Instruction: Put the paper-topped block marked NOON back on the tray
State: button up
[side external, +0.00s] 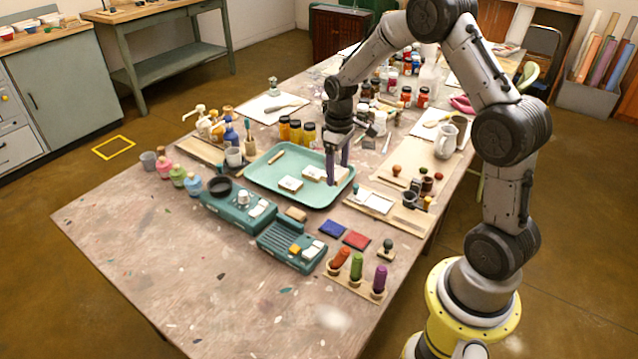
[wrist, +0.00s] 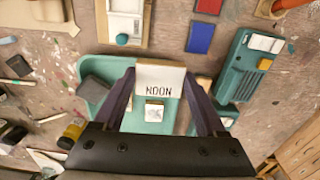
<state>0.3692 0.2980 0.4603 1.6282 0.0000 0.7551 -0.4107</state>
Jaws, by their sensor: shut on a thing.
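The block marked NOON (wrist: 162,78) has a pale paper top with dark letters, readable in the wrist view. My gripper (side external: 338,168) is shut on it, with a dark finger on each side; the fingers also show in the wrist view (wrist: 160,88). The teal tray (side external: 262,171) lies on the table, and my gripper is over its right part. Whether the held block touches the tray is unclear. A pale block (side external: 290,184) and another (side external: 314,172) sit on the tray. A block with a picture on its top (wrist: 154,112) shows behind NOON in the wrist view.
Teal machines (side external: 292,247) stand in front of the tray. Blue (side external: 333,229) and red (side external: 356,240) pads lie in front. The table's front left is mostly clear.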

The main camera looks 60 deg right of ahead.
send_over(321, 193)
notch_tip(321, 193, down, 7)
jog(key=shift+f, duration=1.45)
jog(key=shift+f, duration=0.15)
jog(key=o, duration=1.4)
